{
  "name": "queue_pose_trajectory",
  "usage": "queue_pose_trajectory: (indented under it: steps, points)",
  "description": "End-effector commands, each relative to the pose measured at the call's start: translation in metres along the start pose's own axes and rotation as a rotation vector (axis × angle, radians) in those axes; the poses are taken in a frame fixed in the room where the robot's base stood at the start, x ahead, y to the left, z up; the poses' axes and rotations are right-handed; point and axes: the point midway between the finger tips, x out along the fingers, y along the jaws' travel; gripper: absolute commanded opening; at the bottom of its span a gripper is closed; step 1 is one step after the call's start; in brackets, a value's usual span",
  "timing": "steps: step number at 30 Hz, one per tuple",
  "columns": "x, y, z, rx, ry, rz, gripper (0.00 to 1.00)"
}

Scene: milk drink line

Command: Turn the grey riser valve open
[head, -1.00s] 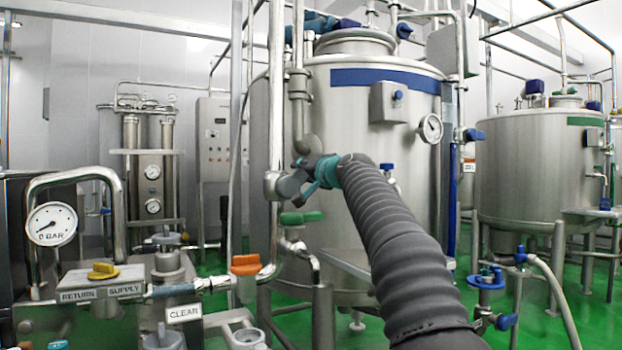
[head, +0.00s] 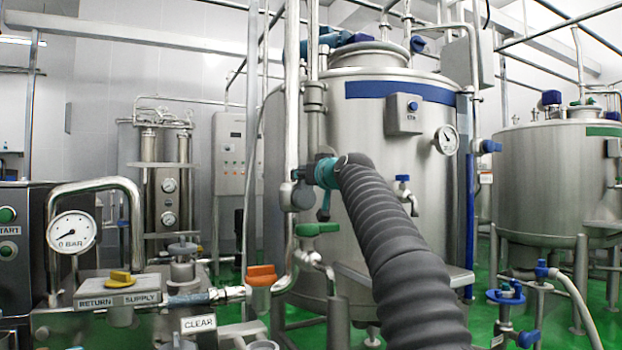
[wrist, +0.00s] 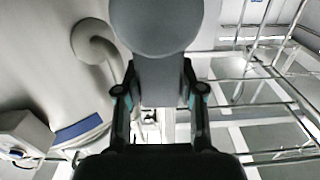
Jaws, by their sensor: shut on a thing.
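The grey riser valve (head: 303,196) sits on the upright steel riser pipe (head: 291,110), left of the big tank's front. My gripper (head: 314,182), with teal fingers, is at the valve from the right and shut on its grey handle. In the head view the fingers and arm hide most of the handle. In the wrist view the grey handle (wrist: 160,85) lies between my two fingers, below a round grey part (wrist: 155,25). I cannot tell the handle's exact angle.
A green-handled valve (head: 316,229) is just below my gripper. An orange-handled valve (head: 262,273) and a yellow-handled valve (head: 120,278) are at lower left, near a pressure gauge (head: 72,232). The large tank (head: 400,240) stands close behind my arm.

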Motion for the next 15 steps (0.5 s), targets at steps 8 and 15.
queue_pose_trajectory:
  steps: [8,15]
  points:
    - [0.0009,-0.0012,0.0019,-0.048,-0.002,0.002,0.00]
    - [0.0010,-0.0017,0.0019,-0.052,-0.003,0.002,0.00]
